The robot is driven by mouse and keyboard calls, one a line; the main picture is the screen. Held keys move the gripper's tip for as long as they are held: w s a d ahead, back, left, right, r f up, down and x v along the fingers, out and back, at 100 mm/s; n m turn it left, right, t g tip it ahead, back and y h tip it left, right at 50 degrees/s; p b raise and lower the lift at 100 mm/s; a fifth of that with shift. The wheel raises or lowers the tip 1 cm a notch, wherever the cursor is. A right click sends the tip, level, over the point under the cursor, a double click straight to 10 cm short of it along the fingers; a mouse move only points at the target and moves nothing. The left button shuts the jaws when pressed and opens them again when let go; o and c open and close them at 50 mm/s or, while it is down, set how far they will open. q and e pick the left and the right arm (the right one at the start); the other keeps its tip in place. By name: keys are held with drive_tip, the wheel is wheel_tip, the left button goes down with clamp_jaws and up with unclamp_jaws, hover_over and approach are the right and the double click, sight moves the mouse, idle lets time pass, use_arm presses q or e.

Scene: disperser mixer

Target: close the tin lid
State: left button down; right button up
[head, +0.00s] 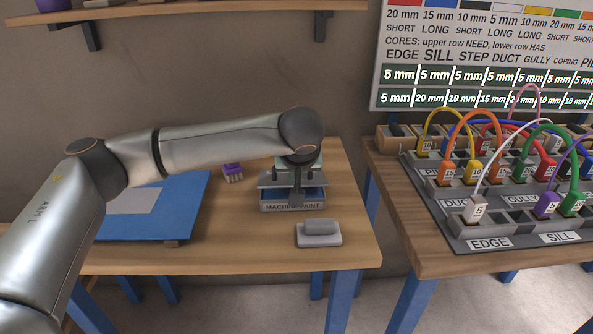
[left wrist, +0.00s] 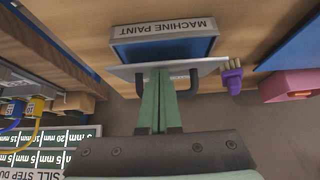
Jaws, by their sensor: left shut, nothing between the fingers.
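The tin (head: 292,207), labelled MACHINE PAINT, stands on the left wooden table; it also shows in the left wrist view (left wrist: 163,30). Its blue inside (head: 312,193) shows in front of the flat grey lid (head: 268,181), so the lid is not flat over the opening. In the left wrist view the lid (left wrist: 125,72) shows edge-on with dark bent handle parts (left wrist: 193,80) on it. My left gripper (head: 297,190) is at the lid, its green fingers (left wrist: 161,72) together between the handle parts and empty. Contact with the lid is unclear. My right gripper is not in view.
A grey block on a pale base (head: 320,234) lies in front of the tin. A purple brush-like object (head: 233,171) lies behind it to the left. A blue board (head: 190,205) is at the left. The right table holds a rack with coloured cables (head: 500,222).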

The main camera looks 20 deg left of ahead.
use_arm(q)
drive_tip(key=shift+s+d+f+b, duration=0.15)
drive_tip(key=shift+f+b, duration=0.1)
drive_tip(key=shift+f, duration=0.2)
drive_tip(key=shift+s+f+b, duration=0.15)
drive_tip(key=shift+f+b, duration=0.05)
drive_tip(key=shift+f, duration=0.2)
drive_tip(key=shift+s+f, duration=0.15)
drive_tip(key=shift+f, duration=0.1)
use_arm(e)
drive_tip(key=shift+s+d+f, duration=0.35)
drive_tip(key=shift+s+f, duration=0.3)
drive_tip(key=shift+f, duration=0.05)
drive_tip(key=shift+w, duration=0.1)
